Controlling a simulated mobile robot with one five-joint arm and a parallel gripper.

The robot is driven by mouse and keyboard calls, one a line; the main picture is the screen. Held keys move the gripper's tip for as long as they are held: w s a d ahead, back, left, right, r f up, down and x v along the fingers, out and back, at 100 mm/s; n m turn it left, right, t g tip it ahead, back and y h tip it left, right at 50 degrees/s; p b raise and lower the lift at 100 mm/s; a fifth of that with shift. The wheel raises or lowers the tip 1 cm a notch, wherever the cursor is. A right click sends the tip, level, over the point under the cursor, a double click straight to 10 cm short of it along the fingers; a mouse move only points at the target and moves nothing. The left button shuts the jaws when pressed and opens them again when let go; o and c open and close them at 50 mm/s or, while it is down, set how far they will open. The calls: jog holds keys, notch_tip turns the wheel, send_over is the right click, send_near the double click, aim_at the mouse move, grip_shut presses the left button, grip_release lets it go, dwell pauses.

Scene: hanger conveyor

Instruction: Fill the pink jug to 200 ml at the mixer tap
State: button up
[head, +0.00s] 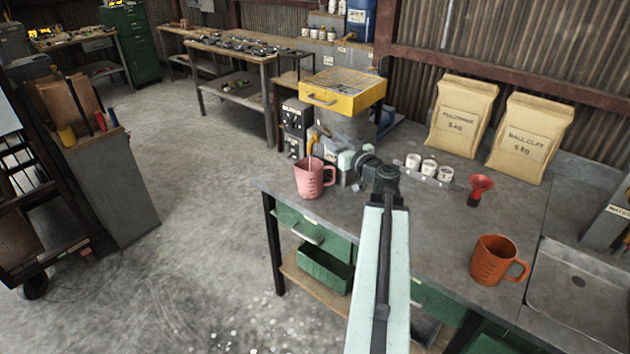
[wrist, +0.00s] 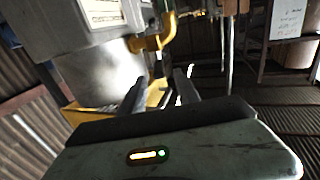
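The pink jug (head: 316,182) stands upright on the bench's left corner, below the mixer's yellow tap (head: 318,132). A thin tan streak (head: 310,152) runs from the tap into the jug's mouth and looks like a stream. The jug has marks on its side, too small to read; the level inside is hidden. My gripper (head: 345,160) is just right of the jug, close to the tap. In the wrist view its two dark fingers (wrist: 160,88) are apart with nothing clearly between them. The yellow tap also shows just above them (wrist: 158,40).
The mixer has a yellow tray top (head: 342,92). An orange jug (head: 492,262) stands near the sink (head: 585,285). The bench middle is mostly clear.

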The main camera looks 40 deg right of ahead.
aim_at(317, 127)
dwell(0.8)
jog(key=w, duration=0.2)
jog(key=w+d, duration=0.1)
jog(key=w, duration=0.4)
jog(key=shift+w+d, duration=0.2)
jog(key=shift+w, duration=0.1)
grip_shut()
dwell(1.0)
